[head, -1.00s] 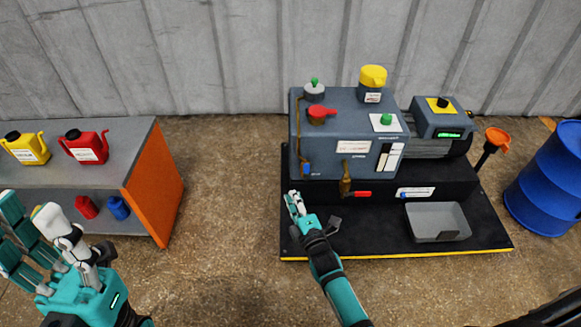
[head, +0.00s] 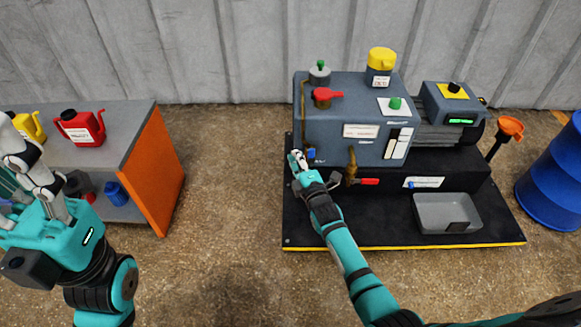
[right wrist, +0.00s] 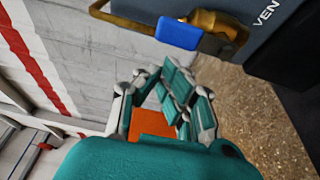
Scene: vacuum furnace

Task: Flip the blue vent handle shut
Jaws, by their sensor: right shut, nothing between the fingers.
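The blue vent handle (head: 311,153) sits on a brass fitting at the lower left front of the grey pump unit (head: 340,112). In the right wrist view the blue handle (right wrist: 178,33) shows near the top, beside lettering that starts "VEN". My right gripper (head: 297,160) is shut and empty, just left of the handle in the head view. In the right wrist view its fingers (right wrist: 165,95) are below the handle, with a small gap showing. My left gripper (head: 32,165) is open and empty at the left edge, partly cut off, far from the pump.
A red lever (head: 328,95) is on the pump's top and a red-handled brass valve (head: 368,181) on its front. A grey tray (head: 425,222) lies on the black base. An orange-sided cabinet (head: 158,175) with cans stands left. A blue drum (head: 552,180) stands right.

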